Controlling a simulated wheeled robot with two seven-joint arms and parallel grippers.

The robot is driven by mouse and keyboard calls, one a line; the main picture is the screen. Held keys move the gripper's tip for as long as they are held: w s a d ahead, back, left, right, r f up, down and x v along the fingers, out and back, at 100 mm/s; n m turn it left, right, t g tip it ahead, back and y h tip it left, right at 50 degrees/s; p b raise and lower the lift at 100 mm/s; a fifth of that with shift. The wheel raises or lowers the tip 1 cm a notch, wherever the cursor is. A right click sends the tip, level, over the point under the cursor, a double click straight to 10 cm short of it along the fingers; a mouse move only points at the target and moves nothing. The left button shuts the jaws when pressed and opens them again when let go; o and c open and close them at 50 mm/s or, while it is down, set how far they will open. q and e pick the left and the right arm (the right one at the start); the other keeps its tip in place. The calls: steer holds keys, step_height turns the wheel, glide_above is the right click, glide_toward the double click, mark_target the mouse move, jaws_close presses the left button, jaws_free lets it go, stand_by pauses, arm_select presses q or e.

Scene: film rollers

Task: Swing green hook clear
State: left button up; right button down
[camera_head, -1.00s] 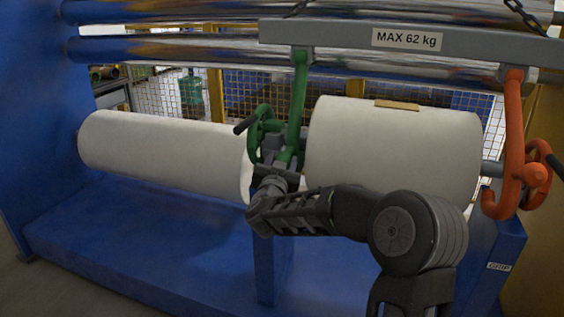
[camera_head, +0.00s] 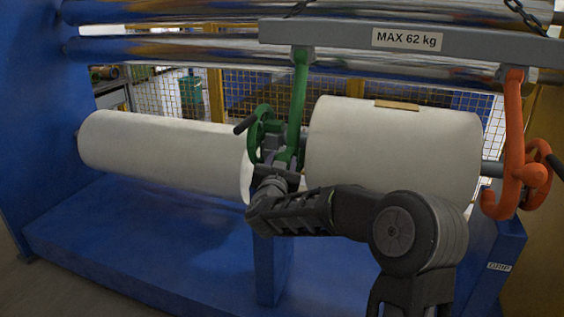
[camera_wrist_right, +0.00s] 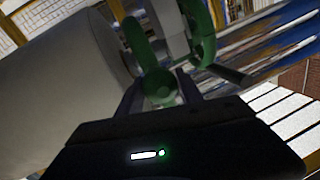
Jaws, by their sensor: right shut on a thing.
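The green hook (camera_head: 298,95) hangs from the left part of the grey lifting beam (camera_head: 350,36). Its lower end, beside a green handwheel (camera_head: 258,135), is between the left roll (camera_head: 165,150) and the right roll (camera_head: 390,145). My right gripper (camera_head: 287,160) reaches in from below and is shut on the hook's lower end. In the right wrist view the gripper's fingers (camera_wrist_right: 160,88) stand on either side of the hook's green lower part (camera_wrist_right: 142,50). The orange hook (camera_head: 514,120) hangs at the beam's right end, by the right roll's shaft. My left gripper is out of view.
The blue machine frame (camera_head: 130,240) runs below the rolls, with a blue upright under the gap. Shiny metal rollers (camera_head: 170,50) cross behind the beam. The gap around the green hook is narrow, with a roll close on each side.

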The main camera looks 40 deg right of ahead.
steer(key=s+a+r+g+y+p, duration=0.1)
steer(key=a+r+p, duration=0.3)
steer(key=p, duration=0.7)
steer(key=s+a+r+g+y+p, duration=0.2)
steer(key=s+a+r+p, duration=0.2)
steer(key=r+p, duration=0.3)
steer(key=p, duration=0.4)
steer(key=shift+s+r+m+p, duration=0.25)
steer(key=shift+r+m+p, duration=0.1)
steer(key=shift+r+m, duration=0.05)
steer(key=shift+r, duration=0.1)
steer(key=c, duration=0.9)
jaws_free()
steer(key=shift+r, duration=0.1)
steer(key=shift+c, duration=0.2)
steer(key=shift+o, duration=0.7)
steer(key=v, duration=0.7)
steer(key=shift+s+a+b, duration=0.25)
steer(key=shift+s+b, duration=0.05)
steer(key=shift+s, duration=0.05)
